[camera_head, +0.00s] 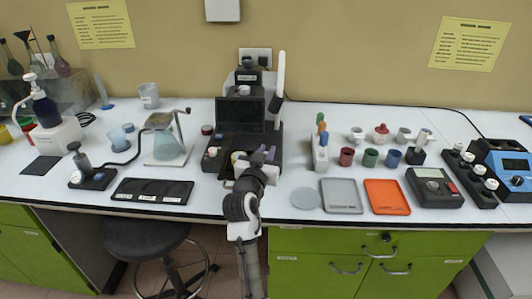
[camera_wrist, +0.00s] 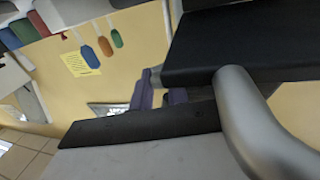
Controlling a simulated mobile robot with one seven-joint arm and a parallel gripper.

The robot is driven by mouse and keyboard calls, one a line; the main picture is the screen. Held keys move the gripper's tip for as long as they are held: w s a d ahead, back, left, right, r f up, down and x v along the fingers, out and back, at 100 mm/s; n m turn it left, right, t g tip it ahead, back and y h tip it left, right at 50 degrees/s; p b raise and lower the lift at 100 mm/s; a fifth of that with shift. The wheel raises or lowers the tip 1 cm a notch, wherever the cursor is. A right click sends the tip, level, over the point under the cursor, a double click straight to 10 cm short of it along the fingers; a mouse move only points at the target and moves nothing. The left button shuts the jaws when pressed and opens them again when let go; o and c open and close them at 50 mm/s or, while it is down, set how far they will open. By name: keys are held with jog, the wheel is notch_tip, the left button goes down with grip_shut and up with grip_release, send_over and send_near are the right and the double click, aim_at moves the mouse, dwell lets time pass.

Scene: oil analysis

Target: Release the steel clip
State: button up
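My gripper (camera_head: 265,154) is in front of the black instrument (camera_head: 240,117) at the middle of the bench, close to its right front part. Its two purple fingertips stand apart with a gap between them, and I see nothing clearly held there. In the wrist view the purple fingers (camera_wrist: 160,93) show behind a dark edge, partly hidden. A thick grey curved metal bar (camera_wrist: 255,125) and a black block (camera_wrist: 235,42) fill the right of that view, very close. I cannot make out the steel clip for certain; my arm and gripper cover part of the instrument's front.
A tall white lever (camera_head: 280,75) rises at the instrument's right. A glass flask on a stand (camera_head: 168,142) is to the left. A grey tray (camera_head: 341,196) and an orange tray (camera_head: 386,197) lie to the right. A black stool (camera_head: 147,238) stands below the bench.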

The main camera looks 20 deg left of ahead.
grip_shut()
jog(key=shift+w+y, duration=0.1)
jog(key=shift+y, duration=0.2)
jog(key=shift+w+d+r+n+y+p, duration=0.1)
jog(key=shift+w+n+y+p, duration=0.05)
jog(key=shift+n+y+p, duration=0.7)
jog(key=shift+w+n+g+y+p, duration=0.25)
jog(key=shift+n+g+y+p, duration=0.35)
jog(key=shift+y+p, duration=0.5)
jog(key=shift+y, duration=0.25)
jog(key=o, duration=0.5)
grip_release()
